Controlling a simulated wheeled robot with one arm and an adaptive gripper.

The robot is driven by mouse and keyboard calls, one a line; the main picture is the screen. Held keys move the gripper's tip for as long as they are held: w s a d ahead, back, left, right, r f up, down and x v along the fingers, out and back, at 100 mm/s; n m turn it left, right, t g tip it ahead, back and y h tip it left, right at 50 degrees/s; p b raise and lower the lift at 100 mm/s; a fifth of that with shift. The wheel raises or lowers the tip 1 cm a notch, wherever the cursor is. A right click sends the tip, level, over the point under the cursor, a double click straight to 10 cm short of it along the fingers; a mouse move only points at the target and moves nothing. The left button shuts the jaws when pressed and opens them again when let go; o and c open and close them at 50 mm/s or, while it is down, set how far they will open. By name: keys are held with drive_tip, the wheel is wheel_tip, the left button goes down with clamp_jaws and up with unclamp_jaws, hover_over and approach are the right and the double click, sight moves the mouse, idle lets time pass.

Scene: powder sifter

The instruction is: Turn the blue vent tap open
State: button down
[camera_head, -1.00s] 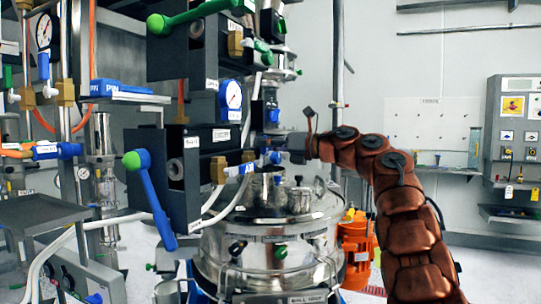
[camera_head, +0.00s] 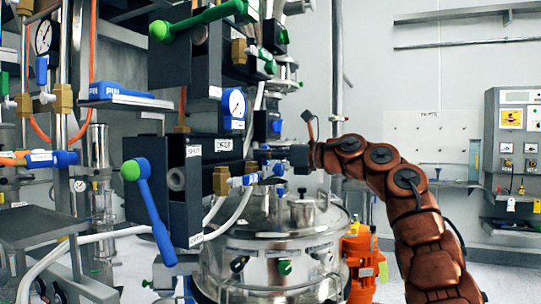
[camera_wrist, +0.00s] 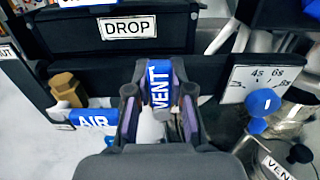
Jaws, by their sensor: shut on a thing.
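The blue vent tap, marked VENT (camera_wrist: 160,88), stands upright between the two fingers of my gripper (camera_wrist: 160,112) in the wrist view. The fingers are closed on its sides, and its lower part is partly hidden between them. In the head view my gripper (camera_head: 268,155) reaches leftward to the dark valve block above the steel vessel. The tap itself is too small to make out clearly there.
A blue AIR tap (camera_wrist: 92,120) with a brass fitting lies just left of my gripper. A DROP label (camera_wrist: 128,27) is on the dark block above. A blue ball knob (camera_wrist: 262,102) stands at the right. The steel vessel (camera_head: 270,262) is below.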

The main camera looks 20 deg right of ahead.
drive_tip(key=shift+f, duration=0.15)
drive_tip(key=c, duration=1)
unclamp_jaws()
drive_tip(key=shift+s, duration=0.1)
drive_tip(key=shift+d, duration=0.15)
drive_tip(key=v, duration=1.1)
drive_tip(key=shift+s+d, duration=0.3)
